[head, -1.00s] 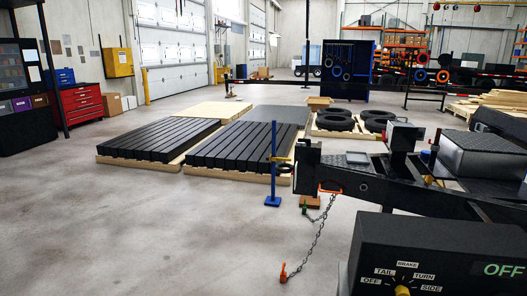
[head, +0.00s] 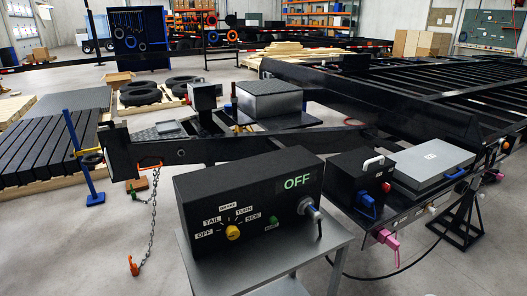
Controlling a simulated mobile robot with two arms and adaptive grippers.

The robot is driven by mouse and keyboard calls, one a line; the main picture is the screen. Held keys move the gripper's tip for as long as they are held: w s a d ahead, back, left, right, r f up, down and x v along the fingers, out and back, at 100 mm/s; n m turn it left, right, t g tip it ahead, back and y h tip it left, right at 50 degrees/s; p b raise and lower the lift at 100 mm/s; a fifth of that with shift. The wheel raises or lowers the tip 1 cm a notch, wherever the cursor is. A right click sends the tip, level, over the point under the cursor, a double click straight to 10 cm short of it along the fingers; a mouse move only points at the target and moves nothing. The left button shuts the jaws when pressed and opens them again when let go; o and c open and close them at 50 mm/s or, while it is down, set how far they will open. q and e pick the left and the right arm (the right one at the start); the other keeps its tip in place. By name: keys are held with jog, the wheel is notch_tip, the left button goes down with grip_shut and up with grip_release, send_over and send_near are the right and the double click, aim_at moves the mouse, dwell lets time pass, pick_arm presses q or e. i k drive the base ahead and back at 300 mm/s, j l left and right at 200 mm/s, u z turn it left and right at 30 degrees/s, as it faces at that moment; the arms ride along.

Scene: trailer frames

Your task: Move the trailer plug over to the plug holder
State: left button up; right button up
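A plug (head: 309,210), grey and blue, sits at the right of the front face of a black tester box (head: 250,205) and looks seated in it. A black cable (head: 320,228) hangs from it, and a black cable also runs below towards the trailer frame. The box has a yellow knob, a small green button and a lit "OFF" display. I cannot tell for sure which part is the plug holder; a blue fitting (head: 366,204) is on a black box (head: 362,180) at the trailer's front. Neither of my grippers is in view.
The tester box stands on a grey metal stand (head: 338,238). The black trailer frame (head: 400,95) fills the right and back. A chain (head: 153,220) with an orange hook hangs to the floor at left. A blue post stand (head: 85,165) is further left. Floor at lower left is clear.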

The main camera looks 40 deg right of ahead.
aim_at(307, 209)
jog(key=z, duration=1.7)
